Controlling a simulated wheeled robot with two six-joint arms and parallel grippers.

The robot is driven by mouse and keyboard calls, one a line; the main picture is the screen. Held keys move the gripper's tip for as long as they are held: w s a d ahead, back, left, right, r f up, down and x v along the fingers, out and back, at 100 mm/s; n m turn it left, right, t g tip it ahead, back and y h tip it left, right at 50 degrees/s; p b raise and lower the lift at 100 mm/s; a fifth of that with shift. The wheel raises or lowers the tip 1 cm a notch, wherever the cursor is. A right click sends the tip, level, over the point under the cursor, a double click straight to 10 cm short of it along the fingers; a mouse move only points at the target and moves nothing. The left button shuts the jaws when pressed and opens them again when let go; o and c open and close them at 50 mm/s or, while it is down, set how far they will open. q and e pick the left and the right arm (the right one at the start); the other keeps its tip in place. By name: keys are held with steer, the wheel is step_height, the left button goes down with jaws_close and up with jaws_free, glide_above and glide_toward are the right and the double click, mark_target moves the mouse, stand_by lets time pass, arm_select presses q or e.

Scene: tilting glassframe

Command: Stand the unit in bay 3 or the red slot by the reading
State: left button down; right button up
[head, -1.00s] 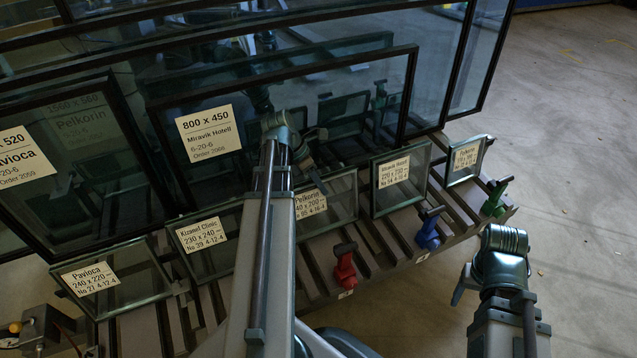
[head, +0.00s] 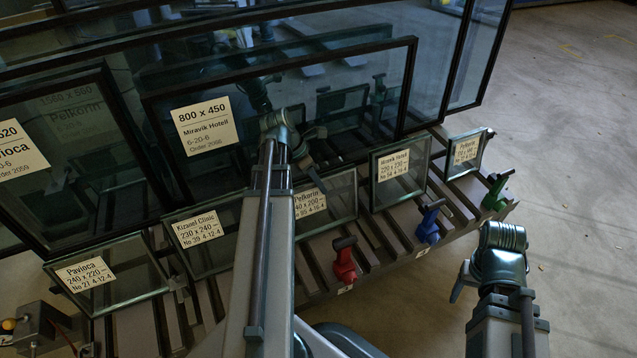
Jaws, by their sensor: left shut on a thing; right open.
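My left gripper (head: 314,176) is at the top edge of a small glass unit labelled Pelkorin (head: 340,203) and appears shut on it; my arm hides the unit's left part and much of the grip. The unit stands leaning in the slotted rack (head: 310,279). A red clamp (head: 343,259) sits at the rack's front edge, with a blue clamp (head: 428,222) and a green clamp (head: 495,192) further right. My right gripper (head: 466,281) is open over the floor right of the rack, its fingers mostly hidden. I cannot make out the bay number or a reading.
Other small units stand in the rack: Pavloca (head: 130,285), Kizanef Clinic (head: 215,252), Miravik Hotell (head: 402,190) and another at the far right (head: 466,168). Large dark-framed panes, one labelled 800 x 450 (head: 340,85), stand close behind. Open floor (head: 580,200) lies right.

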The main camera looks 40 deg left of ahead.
arm_select(q)
steer(key=shift+d+f+b, duration=0.15)
steer(key=shift+f+b, duration=0.3)
stand_by(0.3)
steer(key=c, duration=0.6)
jaws_free()
steer(key=shift+o, duration=0.2)
steer(key=shift+s, duration=0.1)
steer(key=p+v, duration=1.2)
steer(key=v, duration=0.2)
